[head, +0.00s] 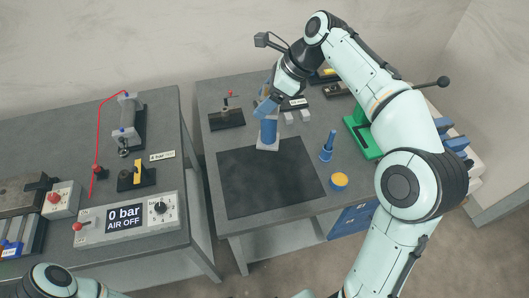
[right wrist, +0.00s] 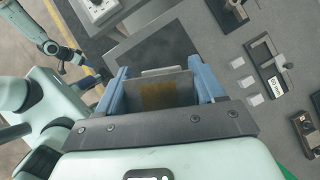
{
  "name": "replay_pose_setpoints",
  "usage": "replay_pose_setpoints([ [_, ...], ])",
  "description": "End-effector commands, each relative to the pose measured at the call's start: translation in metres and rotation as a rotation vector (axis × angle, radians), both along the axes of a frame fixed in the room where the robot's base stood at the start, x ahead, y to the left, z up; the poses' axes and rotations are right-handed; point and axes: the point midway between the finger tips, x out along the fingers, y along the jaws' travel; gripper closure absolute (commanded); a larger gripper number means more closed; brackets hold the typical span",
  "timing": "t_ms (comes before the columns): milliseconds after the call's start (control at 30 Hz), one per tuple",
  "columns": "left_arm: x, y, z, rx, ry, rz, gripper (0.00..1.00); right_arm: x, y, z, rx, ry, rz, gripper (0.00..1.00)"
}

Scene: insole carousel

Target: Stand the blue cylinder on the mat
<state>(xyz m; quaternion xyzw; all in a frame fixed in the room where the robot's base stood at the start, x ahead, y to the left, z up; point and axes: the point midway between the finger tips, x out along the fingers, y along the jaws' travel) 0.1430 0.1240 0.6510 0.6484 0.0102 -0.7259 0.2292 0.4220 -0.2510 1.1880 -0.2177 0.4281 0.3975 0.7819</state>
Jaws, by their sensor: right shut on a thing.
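The blue cylinder (head: 268,131) is upright at the far edge of the black mat (head: 270,185), with a grey block-like end at its bottom. My right gripper (head: 267,108) is above it and shut on its upper part. I cannot tell whether its foot touches the mat. In the right wrist view, the two blue fingers of my right gripper (right wrist: 163,88) flank a grey piece with a yellowish patch, and the mat (right wrist: 158,48) lies beyond. My left arm shows at the upper left there; its small gripper is too unclear to read.
A blue standing piece (head: 327,147) and a yellow-topped round piece (head: 339,181) are right of the mat. A green press-like stand (head: 362,136) is farther right. A clamp on a dark base (head: 227,117) is behind the mat. The mat's middle is bare.

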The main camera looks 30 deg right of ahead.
Motion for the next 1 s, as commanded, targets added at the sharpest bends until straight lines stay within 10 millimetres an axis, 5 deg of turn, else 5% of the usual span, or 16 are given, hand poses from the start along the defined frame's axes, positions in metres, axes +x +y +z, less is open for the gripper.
replay_pose_setpoints([
  [100,-0.014,0.000,-0.018,0.000,0.017,0.000,0.57,-0.002,0.000,-0.036,0.002,0.003,-0.001,1.00],
  [400,-0.028,0.000,-0.039,0.000,0.031,0.000,0.57,-0.001,0.000,-0.101,0.002,0.001,0.000,1.00],
  [1000,-0.036,0.000,-0.054,0.000,0.040,0.000,0.57,-0.001,0.001,-0.160,0.002,0.000,0.000,1.00],
])
